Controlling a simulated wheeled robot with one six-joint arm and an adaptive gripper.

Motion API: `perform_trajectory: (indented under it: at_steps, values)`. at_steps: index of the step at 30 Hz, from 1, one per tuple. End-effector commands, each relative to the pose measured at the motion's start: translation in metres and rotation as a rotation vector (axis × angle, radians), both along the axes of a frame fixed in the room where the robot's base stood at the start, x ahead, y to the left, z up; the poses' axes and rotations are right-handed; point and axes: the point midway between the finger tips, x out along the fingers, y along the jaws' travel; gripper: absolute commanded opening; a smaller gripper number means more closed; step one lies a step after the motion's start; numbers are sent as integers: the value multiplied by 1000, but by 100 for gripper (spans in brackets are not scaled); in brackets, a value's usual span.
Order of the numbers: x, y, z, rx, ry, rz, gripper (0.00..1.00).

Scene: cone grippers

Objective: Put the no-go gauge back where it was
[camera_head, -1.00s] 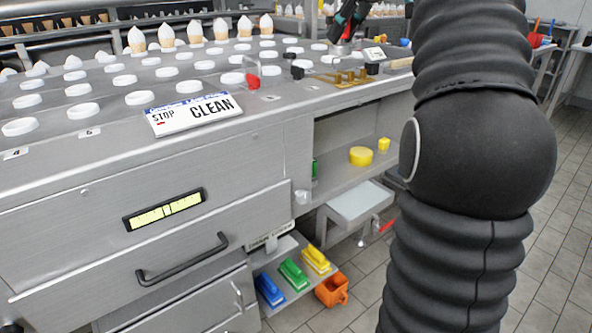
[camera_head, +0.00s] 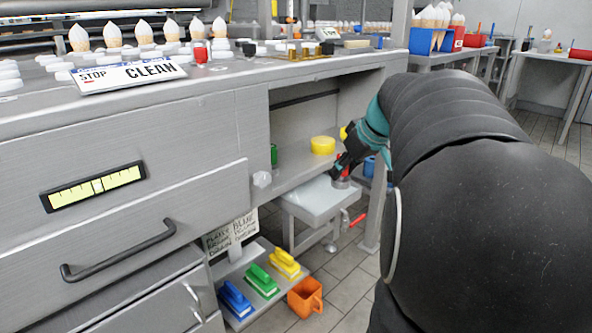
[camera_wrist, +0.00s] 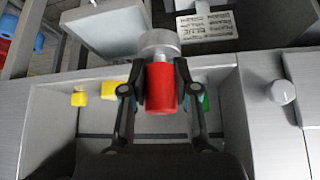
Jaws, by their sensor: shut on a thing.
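The no-go gauge is a red cylinder (camera_wrist: 161,88) with a round metal end (camera_wrist: 160,44). My gripper (camera_wrist: 161,85) is shut on its red part, one finger on each side. In the head view my gripper (camera_head: 345,165) holds the gauge in front of the open shelf bay (camera_head: 290,176), near the small grey side table (camera_head: 322,196). The gauge's metal end (camera_head: 341,183) points down there. A green cylinder (camera_head: 274,155) stands at the bay's left side and also shows in the wrist view (camera_wrist: 204,101).
A yellow round block (camera_head: 322,145) sits on the shelf, with a smaller yellow piece (camera_head: 343,134) beside my gripper. Below are blue, green and yellow brushes (camera_head: 262,281) and an orange jug (camera_head: 305,297). The counter post (camera_head: 372,215) is close to my arm.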

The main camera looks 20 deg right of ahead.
Motion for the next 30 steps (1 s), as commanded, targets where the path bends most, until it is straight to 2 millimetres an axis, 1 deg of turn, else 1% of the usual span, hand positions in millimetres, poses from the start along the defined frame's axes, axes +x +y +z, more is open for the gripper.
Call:
perform_trajectory:
  at_steps: [2, 5, 15, 18, 21, 28, 30]
  values:
    - [4, 0, -5, -1, 1, -3, 0]
    - [20, 4, -5, -2, 2, 0, 0]
    - [97, 19, -4, -2, 1, 0, 0]
    - [116, 22, -5, -1, 2, -1, 0]
    - [128, 24, -4, -1, 1, -2, 0]
    - [141, 27, -4, 0, 1, -4, 0]
    - [149, 28, -4, 0, 1, -2, 0]
